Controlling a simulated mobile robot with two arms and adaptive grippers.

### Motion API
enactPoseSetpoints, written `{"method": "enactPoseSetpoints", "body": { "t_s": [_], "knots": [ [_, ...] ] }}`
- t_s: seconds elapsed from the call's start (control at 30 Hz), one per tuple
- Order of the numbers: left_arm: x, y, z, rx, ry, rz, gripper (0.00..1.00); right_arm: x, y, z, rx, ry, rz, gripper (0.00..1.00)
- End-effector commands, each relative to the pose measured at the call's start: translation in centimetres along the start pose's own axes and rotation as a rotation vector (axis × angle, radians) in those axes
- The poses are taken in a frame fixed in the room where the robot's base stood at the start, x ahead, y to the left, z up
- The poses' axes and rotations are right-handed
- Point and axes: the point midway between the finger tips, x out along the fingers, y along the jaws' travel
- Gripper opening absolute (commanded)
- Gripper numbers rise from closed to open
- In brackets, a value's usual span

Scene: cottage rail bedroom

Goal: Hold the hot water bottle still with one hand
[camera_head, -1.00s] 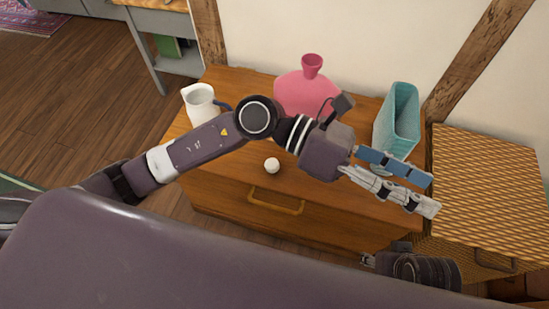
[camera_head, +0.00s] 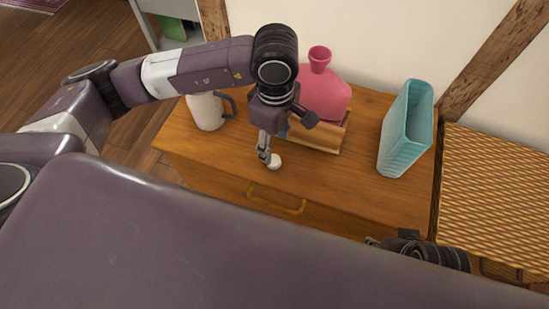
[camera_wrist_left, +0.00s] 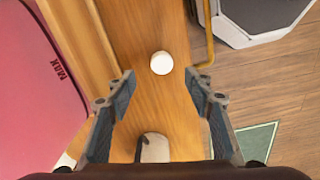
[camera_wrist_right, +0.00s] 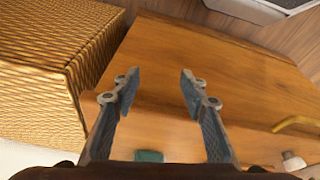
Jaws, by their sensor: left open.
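The pink hot water bottle (camera_head: 325,92) stands upright, leaning back slightly, in a wooden holder (camera_head: 320,137) on the dresser. Its body and "MAX" marking show at the left edge of the left wrist view (camera_wrist_left: 35,95). My left gripper (camera_head: 268,157) points down in front and to the left of the bottle, apart from it, open and empty. A small white round object (camera_head: 274,161) lies on the dresser by its fingertips; the left wrist view shows it beyond the open fingers (camera_wrist_left: 161,63). My right gripper (camera_wrist_right: 155,85) is open and empty over the dresser's right side.
A white jug (camera_head: 205,112) with a grey handle stands at the dresser's left. A tall teal ribbed vase (camera_head: 405,130) stands to the right of the bottle. A woven cabinet (camera_head: 495,190) adjoins on the right. The dresser top (camera_head: 355,185) is clear at the front.

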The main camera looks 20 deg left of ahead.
Motion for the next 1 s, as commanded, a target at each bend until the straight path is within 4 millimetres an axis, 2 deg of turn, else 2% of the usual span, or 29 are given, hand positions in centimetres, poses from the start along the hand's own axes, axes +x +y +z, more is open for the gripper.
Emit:
{"method": "enactPoseSetpoints", "body": {
  "t_s": [0.23,0.5,0.83,1.0],
  "knots": [
    [0.2,0.0,0.1,-0.001,-0.003,-0.001,0.48,-0.1,0.0,0.0,0.000,0.001,0.000,0.40],
    [2.6,-0.1,0.1,-0.002,-0.004,-0.002,0.48,-1.6,0.1,0.0,0.001,0.009,0.001,0.40],
    [2.9,-0.1,0.1,-0.001,-0.005,-0.001,0.48,-1.6,0.1,0.1,0.001,0.007,0.001,0.40],
    [5.0,-0.3,-0.1,-0.002,-0.005,-0.005,0.48,-1.3,0.0,0.2,0.001,0.006,0.001,0.40]
  ]
}}
